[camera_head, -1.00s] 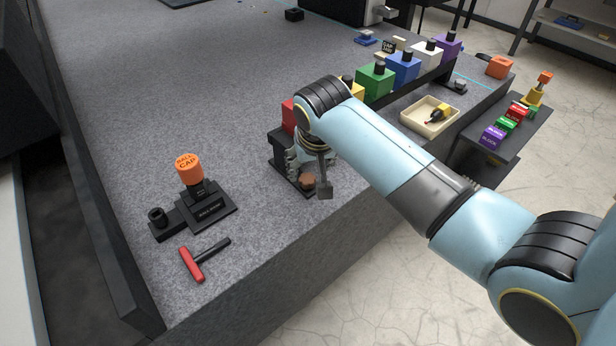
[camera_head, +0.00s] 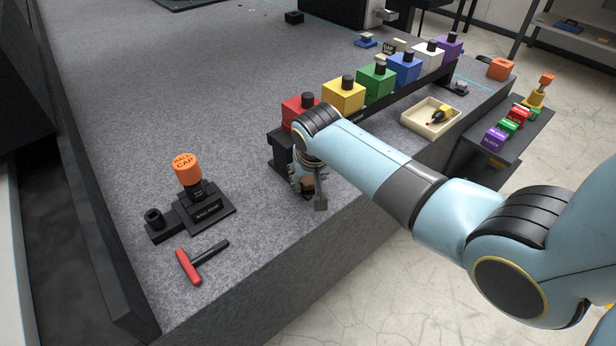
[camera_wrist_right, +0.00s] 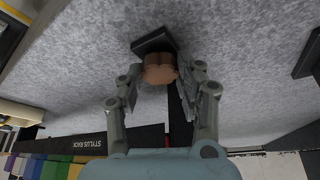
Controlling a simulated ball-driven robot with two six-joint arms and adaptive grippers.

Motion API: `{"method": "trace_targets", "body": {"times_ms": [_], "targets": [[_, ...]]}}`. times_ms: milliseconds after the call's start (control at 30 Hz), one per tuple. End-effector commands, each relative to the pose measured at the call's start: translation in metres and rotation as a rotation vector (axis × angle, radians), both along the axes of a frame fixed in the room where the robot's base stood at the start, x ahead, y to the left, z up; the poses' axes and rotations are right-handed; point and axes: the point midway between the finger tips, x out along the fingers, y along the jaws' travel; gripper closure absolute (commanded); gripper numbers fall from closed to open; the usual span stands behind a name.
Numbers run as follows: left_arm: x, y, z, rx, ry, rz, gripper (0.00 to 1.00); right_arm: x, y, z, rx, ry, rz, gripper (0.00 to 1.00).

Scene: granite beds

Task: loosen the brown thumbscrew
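The brown thumbscrew (camera_head: 307,184) stands on a small dark base near the front edge of the granite bed, below the red block. In the head view it is partly hidden by my right gripper (camera_head: 308,191). In the right wrist view the thumbscrew (camera_wrist_right: 160,68) is a lobed brown knob ahead of the fingertips. My right gripper (camera_wrist_right: 163,84) is open, with a finger on each side of the knob's line. A gap shows on both sides, and I see no clear contact. My left gripper is not in view.
A black rack (camera_head: 375,112) with coloured blocks, including a red one (camera_head: 301,112), stands close behind my right gripper. A cream tray (camera_head: 407,118) is to the right. The bed between is clear.

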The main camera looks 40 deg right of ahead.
Motion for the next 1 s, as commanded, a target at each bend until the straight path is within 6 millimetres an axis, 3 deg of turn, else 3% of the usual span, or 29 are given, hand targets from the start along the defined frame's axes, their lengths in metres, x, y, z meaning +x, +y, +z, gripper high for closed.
{"method": "trace_targets", "body": {"times_ms": [33,200,567,1000], "targets": [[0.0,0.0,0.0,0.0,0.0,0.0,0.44,0.0,0.0,0.0,0.0,0.0,0.0,0.78],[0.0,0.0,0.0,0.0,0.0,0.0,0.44,0.0,0.0,0.0,0.0,0.0,0.0,0.97],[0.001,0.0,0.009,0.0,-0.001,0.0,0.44,-0.001,-0.001,0.002,0.0,0.001,0.071,0.97],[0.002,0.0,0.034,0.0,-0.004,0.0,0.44,0.0,-0.004,0.002,-0.001,0.0,0.428,0.97]]}}
